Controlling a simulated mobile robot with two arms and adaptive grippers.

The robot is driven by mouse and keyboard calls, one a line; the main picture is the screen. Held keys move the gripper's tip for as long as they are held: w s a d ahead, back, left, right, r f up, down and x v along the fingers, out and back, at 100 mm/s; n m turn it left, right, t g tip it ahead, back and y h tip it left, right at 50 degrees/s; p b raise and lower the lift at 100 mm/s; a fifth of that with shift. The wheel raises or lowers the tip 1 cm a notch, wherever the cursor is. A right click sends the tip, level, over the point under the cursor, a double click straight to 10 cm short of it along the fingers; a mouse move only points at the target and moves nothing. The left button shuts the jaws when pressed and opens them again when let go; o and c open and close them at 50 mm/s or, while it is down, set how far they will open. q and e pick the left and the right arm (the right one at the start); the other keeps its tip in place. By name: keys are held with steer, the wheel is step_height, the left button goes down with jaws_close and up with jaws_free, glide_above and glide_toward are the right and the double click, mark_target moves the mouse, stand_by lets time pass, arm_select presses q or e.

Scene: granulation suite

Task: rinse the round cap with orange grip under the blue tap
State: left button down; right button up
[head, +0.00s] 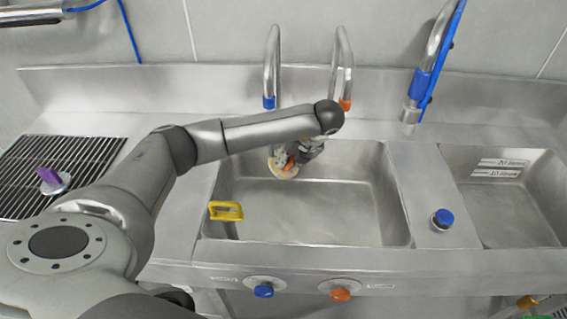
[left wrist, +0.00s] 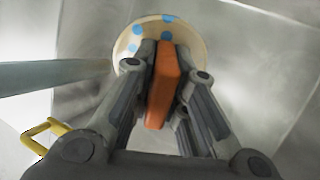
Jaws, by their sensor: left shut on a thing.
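My left gripper (head: 286,158) is over the left sink basin (head: 335,215), below the spout of the blue tap (head: 269,102). It is shut on the orange grip of the round cap (head: 282,172). In the left wrist view the fingers (left wrist: 165,90) clasp the upright orange grip (left wrist: 163,85). Beyond it is the cap's cream disc (left wrist: 192,32), with several light-blue spots. A grey-blue bar reaches the cap's side from the left there; I cannot tell whether it is water or pipe. My forearm hides part of the space under the spout. My right gripper is out of view.
An orange-tipped spout (head: 345,104) stands right of the blue one. A yellow handle (head: 226,210) sits at the basin's left edge. Blue (head: 263,291) and orange (head: 341,294) knobs are on the front. A purple-handled piece (head: 50,178) lies on the left grille. The basin's right side is clear.

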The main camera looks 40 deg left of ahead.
arm_select(q)
steer(key=shift+s, duration=0.4)
steer(key=shift+w, duration=0.1)
steer(key=shift+w+b, duration=0.45)
steer(key=shift+w, duration=0.1)
steer(key=shift+d, duration=0.15)
steer(key=s+d, duration=0.1)
steer(key=d, duration=0.6)
steer(key=shift+s+d, duration=0.25)
steer(key=shift+d, duration=0.15)
stand_by(0.8)
stand_by(0.3)
